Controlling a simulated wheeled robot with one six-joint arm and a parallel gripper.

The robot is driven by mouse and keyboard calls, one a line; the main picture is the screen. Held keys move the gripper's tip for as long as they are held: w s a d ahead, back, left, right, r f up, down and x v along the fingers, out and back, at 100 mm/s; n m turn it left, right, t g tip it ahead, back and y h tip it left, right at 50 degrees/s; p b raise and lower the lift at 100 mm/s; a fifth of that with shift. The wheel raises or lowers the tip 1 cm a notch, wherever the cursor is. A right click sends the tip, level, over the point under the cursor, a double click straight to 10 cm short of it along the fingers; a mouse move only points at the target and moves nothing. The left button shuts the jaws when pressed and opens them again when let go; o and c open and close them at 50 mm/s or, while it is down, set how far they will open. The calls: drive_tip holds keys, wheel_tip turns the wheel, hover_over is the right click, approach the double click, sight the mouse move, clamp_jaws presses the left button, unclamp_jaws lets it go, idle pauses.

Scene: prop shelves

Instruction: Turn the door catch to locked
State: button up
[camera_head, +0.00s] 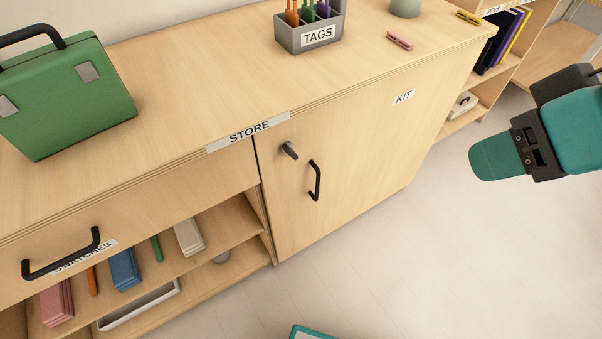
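The door catch (289,150) is a small dark grey turn piece near the upper left corner of the wooden cupboard door (345,165) labelled KIT. In the picture it slants from upper left to lower right; its exact setting is too small to tell. A black bar handle (315,180) is on the door to the right of the catch. The door looks closed. My gripper (497,157) is the teal end beyond a black bracket at the right, over the floor and well away from the catch. Whether it is open or shut does not show. Nothing visibly hangs from it.
A green case (65,95) and a grey TAGS holder (309,35) stand on the cabinet top. Another shelf unit (500,75) stands at upper right. Floor before the door is clear.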

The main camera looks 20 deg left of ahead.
drive_tip(key=w+a+f+n+t+y+b, duration=0.1)
drive_tip(key=w+a+f+t+b, duration=0.15)
drive_tip(key=f+b, duration=0.6)
drive_tip(key=w+a+f+n+t+y+b, duration=0.1)
drive_tip(key=a+f+t+b, duration=0.25)
drive_tip(key=f+b, duration=0.5)
drive_tip(key=n+t+y+b, duration=0.3)
drive_tip(key=n+y+b, duration=0.3)
drive_tip(key=y+b, duration=0.15)
approach(292, 155)
drive_tip(key=shift+h, duration=0.25)
drive_tip(key=p+x, duration=0.5)
drive_tip(key=r+p+x, duration=0.1)
drive_tip(key=p+x, duration=0.2)
drive_tip(key=shift+w+a, duration=0.15)
drive_tip(key=shift+a, duration=0.05)
drive_tip(key=shift+w+a+f+p, duration=0.3)
drive_tip(key=shift+w+a+p, duration=0.15)
drive_tip(key=shift+a+p, duration=0.15)
clamp_jaws()
